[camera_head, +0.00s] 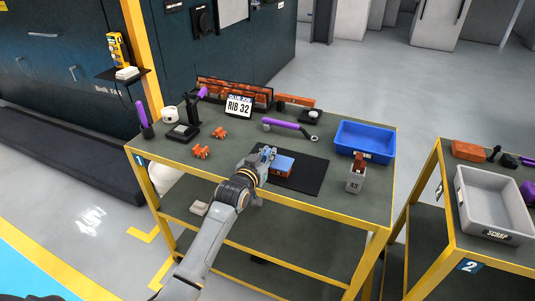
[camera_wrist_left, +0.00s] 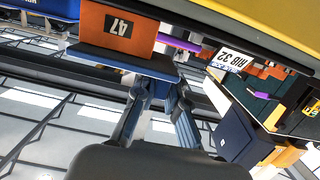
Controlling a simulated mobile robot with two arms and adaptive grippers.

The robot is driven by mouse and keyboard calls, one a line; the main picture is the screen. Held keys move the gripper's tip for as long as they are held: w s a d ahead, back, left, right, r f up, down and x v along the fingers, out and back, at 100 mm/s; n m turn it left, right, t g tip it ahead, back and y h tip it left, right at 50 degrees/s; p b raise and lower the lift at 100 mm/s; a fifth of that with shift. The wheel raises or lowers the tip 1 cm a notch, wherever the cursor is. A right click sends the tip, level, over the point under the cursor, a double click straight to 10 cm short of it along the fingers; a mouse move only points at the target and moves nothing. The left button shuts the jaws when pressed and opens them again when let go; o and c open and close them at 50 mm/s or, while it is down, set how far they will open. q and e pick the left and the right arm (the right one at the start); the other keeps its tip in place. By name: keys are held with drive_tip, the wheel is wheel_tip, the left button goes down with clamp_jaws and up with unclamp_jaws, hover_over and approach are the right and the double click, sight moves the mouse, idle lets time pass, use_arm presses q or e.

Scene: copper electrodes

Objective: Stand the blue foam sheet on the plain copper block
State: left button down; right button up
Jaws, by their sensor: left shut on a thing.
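The blue foam sheet (camera_head: 284,163) lies flat at the top of a copper block (camera_head: 276,171) on the black mat in the head view. In the left wrist view, which is upside down, the sheet (camera_wrist_left: 122,61) shows edge-on along the top face of the orange copper block (camera_wrist_left: 118,28), whose label reads 47. I cannot tell whether its full underside touches. My left gripper (camera_head: 268,154) is shut on the near left edge of the sheet, beside the block. Its fingers (camera_wrist_left: 163,82) meet at the sheet in the wrist view. My right gripper is not in view.
The black mat (camera_head: 309,178) has free room right of the block. A blue bin (camera_head: 364,142), a grey holder with a copper piece (camera_head: 355,182), a purple-handled tool (camera_head: 283,125), small orange parts (camera_head: 201,151) and the RIB 32 sign (camera_head: 239,106) stand around it.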

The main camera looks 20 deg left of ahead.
use_arm(q)
drive_tip(key=shift+f, duration=0.2)
drive_tip(key=c, duration=1.4)
unclamp_jaws()
drive_tip(key=shift+r, duration=0.1)
drive_tip(key=shift+r, duration=0.15)
drive_tip(key=s+r, duration=0.1)
drive_tip(key=s, duration=1.1)
drive_tip(key=shift+a+r, duration=0.2)
drive_tip(key=shift+r, duration=0.15)
